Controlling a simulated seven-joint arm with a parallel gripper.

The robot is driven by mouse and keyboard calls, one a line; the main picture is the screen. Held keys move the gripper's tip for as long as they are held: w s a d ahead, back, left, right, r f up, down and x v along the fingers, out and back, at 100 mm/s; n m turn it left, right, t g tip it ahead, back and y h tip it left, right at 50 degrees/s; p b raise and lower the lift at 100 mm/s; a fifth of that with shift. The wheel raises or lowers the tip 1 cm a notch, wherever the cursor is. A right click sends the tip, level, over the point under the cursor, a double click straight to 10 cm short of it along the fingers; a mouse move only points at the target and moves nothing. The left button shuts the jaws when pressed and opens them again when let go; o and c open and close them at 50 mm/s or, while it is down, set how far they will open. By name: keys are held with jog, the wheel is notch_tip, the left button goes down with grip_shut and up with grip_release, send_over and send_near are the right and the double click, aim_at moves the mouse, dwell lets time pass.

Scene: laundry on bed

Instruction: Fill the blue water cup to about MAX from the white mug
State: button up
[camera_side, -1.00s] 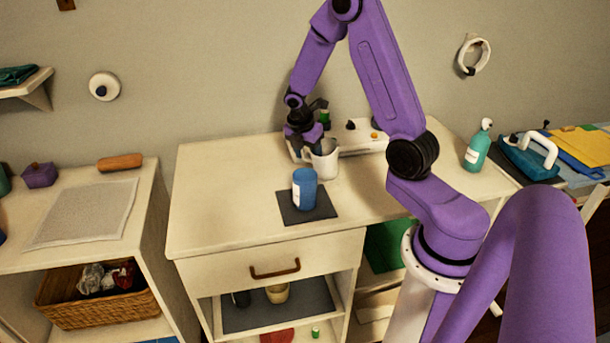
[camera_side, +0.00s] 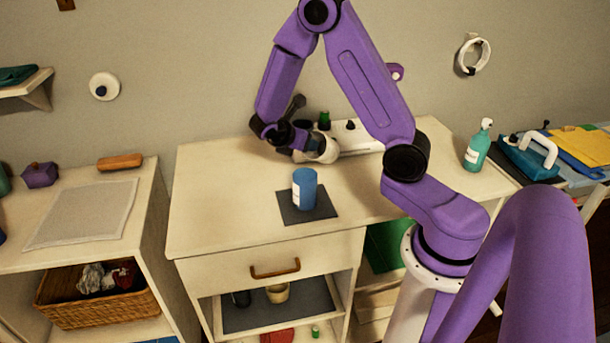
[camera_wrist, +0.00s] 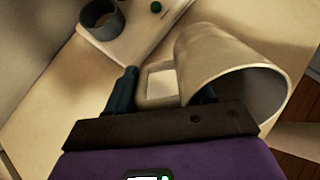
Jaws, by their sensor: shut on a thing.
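The white mug (camera_side: 322,150) is tipped far over on its side, behind and a little right of the blue cup in the side view. My gripper (camera_side: 295,148) is shut on it at its left. In the wrist view, the fingers (camera_wrist: 165,95) close around the handle of the mug (camera_wrist: 215,65), whose mouth faces lower right. No water shows in the mug. The blue water cup (camera_side: 305,190) stands upright on a dark square mat (camera_side: 322,207). The mug is not over the cup. The cup's water level and MAX mark cannot be made out, and the wrist view does not show the cup.
A teal pump bottle (camera_side: 478,146) stands at the right end of the cabinet top. The cabinet top (camera_side: 225,190) is clear left of the mat.

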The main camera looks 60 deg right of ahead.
jog(key=shift+r+h, duration=0.1)
jog(key=shift+h, duration=0.2)
jog(key=shift+f+h, duration=0.3)
jog(key=shift+h, duration=0.5)
jog(key=shift+a+r+h, duration=0.2)
jog(key=shift+r+h, duration=0.25)
jog(key=shift+h, duration=0.45)
dwell(1.3)
jog(key=shift+a+r+h, duration=0.3)
jog(key=shift+a+h, duration=0.25)
jog(key=shift+h, duration=0.15)
dwell(1.1)
jog(key=shift+r+h, duration=0.2)
jog(key=shift+h, duration=0.2)
dwell(0.5)
jog(key=y, duration=0.1)
jog(key=d+f+y, duration=0.1)
jog(key=y, duration=0.2)
jog(key=shift+d+f, duration=0.3)
jog(key=shift+f, duration=0.05)
